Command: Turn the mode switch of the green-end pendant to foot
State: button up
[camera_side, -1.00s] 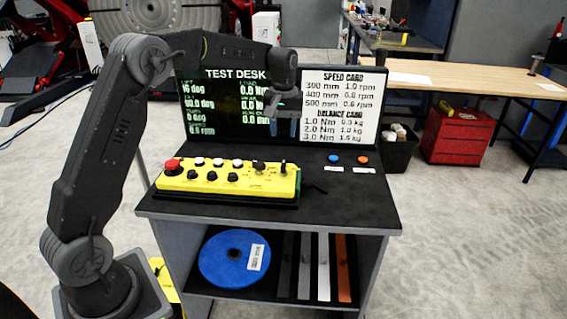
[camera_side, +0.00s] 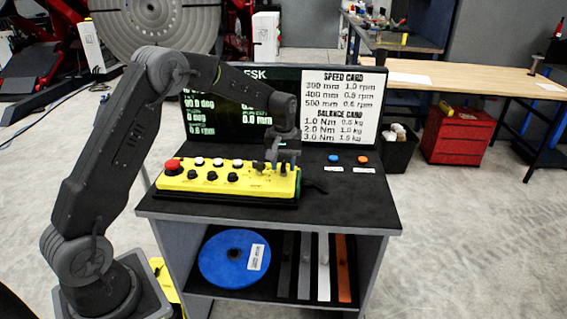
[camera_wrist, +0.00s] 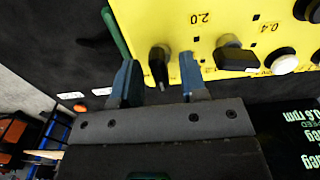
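The yellow pendant (camera_side: 215,186) lies on the desk top, and its green end (camera_side: 299,183) is at the right; that end also shows in the wrist view (camera_wrist: 114,34). A black switch knob (camera_wrist: 159,66) sits on the yellow face nearest the green end. My gripper (camera_side: 284,164) is low over this end of the pendant. In the wrist view my gripper (camera_wrist: 160,82) is open, with one blue finger on each side of the knob and gaps showing. I cannot read the switch's position marks.
A second dark knob (camera_wrist: 234,55) marked near 2.0 and 0.4 stands close beside the right finger. A red button (camera_side: 173,166) is at the pendant's left end. The screen (camera_side: 225,115) and speed card (camera_side: 342,105) stand behind. Blue and orange desk buttons (camera_side: 348,159) are to the right.

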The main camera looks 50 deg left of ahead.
grip_shut()
jog(key=shift+m, duration=0.3)
jog(key=m, duration=1.1)
dwell(0.4)
jog(key=shift+m, duration=0.3)
jog(key=shift+o, duration=0.2)
grip_release()
